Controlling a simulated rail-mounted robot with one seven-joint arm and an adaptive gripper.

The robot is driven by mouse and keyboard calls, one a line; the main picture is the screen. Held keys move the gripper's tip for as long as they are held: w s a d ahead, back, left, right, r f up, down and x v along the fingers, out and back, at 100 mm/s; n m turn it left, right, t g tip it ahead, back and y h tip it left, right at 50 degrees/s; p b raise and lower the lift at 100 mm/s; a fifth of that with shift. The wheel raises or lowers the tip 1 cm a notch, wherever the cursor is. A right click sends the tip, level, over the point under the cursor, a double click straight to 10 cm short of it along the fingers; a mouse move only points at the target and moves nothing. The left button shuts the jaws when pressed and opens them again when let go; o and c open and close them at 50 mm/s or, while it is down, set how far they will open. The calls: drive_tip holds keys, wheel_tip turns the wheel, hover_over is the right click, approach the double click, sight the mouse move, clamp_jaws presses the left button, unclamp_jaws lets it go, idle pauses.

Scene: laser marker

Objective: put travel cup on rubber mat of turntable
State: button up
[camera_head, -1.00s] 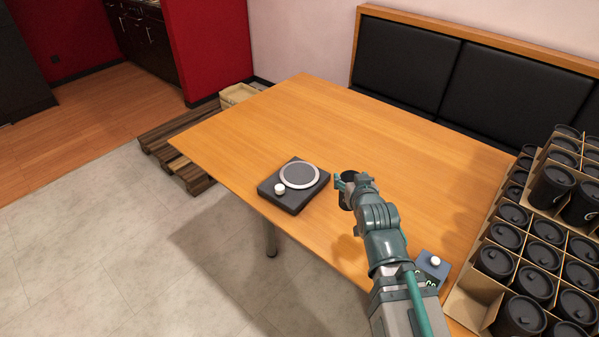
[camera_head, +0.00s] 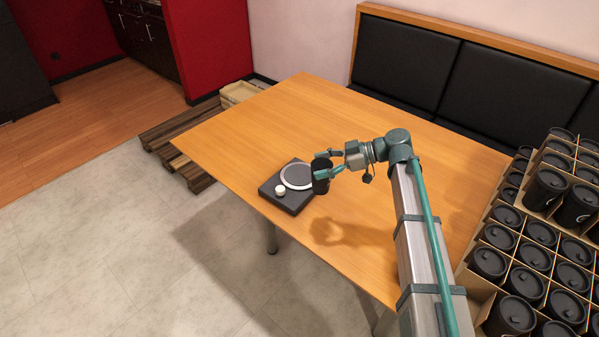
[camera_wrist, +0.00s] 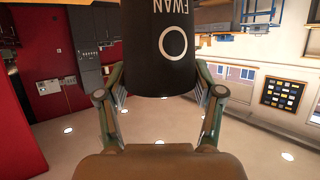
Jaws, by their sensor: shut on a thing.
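The travel cup (camera_head: 321,177) is black and upright, held between the fingers of my gripper (camera_head: 326,165). In the wrist view the cup (camera_wrist: 160,45) fills the top middle, upside down in the picture, with white lettering and a ring mark. My gripper's fingers stand on both sides of it. The turntable (camera_head: 289,203) is a dark box on the table with a white knob (camera_head: 280,189). Its round grey rubber mat (camera_head: 296,175) has a light rim. The cup is at the right edge of the mat in the head view and hides part of it. Its height above the turntable is hard to tell.
The wooden table (camera_head: 330,110) is clear behind the turntable. Cardboard boxes (camera_head: 478,287) with many black cups stand at the right. A black padded bench (camera_head: 500,85) runs along the wall. A wooden pallet (camera_head: 185,165) lies on the floor beyond the table's left edge.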

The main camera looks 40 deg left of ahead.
drive_tip(key=w+a+r+n+g+h+p, duration=0.1)
drive_tip(key=w+a+n+g+h+p, duration=0.3)
drive_tip(key=w+a, duration=0.45)
drive_tip(key=a+f+p, duration=0.3)
drive_tip(key=a+f, duration=0.3)
drive_tip(key=f, duration=0.3)
drive_tip(key=shift+s+a+f+n, duration=0.2)
drive_tip(key=shift+f+n, duration=0.15)
drive_tip(key=shift+n, duration=0.05)
drive_tip(key=o, duration=0.7)
drive_tip(key=shift+o, duration=0.2)
